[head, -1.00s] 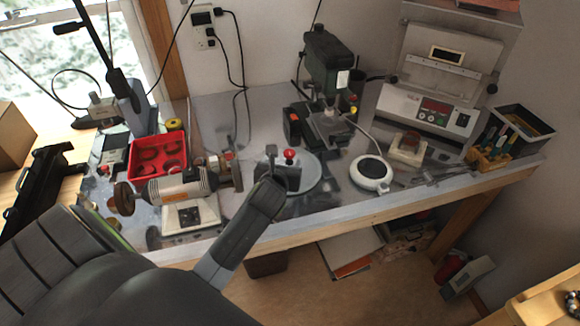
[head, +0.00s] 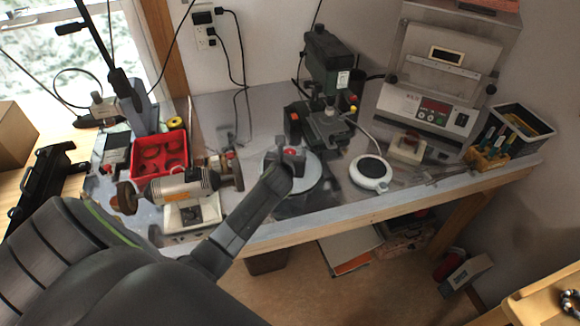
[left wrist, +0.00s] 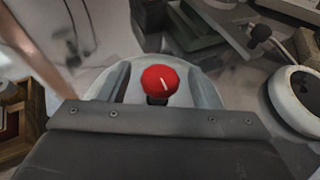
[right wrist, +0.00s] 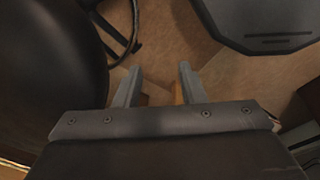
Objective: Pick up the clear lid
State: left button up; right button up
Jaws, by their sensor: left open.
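The clear lid (head: 309,178) is a pale round disc with a red knob on top, lying on the workbench in front of the drill press. Its red knob (left wrist: 160,80) shows between the fingers in the left wrist view, with the pale disc (left wrist: 136,76) around and below it. My left gripper (head: 291,157) is open, its fingers on either side of the knob; I cannot tell whether they touch it. It partly hides the lid in the head view. My right gripper (right wrist: 158,85) is open and empty above the floor, outside the head view.
A grinder-like machine (head: 180,187) and a red tray (head: 160,153) are to the left. The bench's front edge (head: 350,212) runs below the lid.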

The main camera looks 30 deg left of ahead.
pick_arm(q)
jog(key=shift+c, duration=0.5)
grip_shut()
notch_tip(320, 180, up, 10)
jog(key=shift+r+b, duration=0.1)
jog(key=shift+b, duration=0.2)
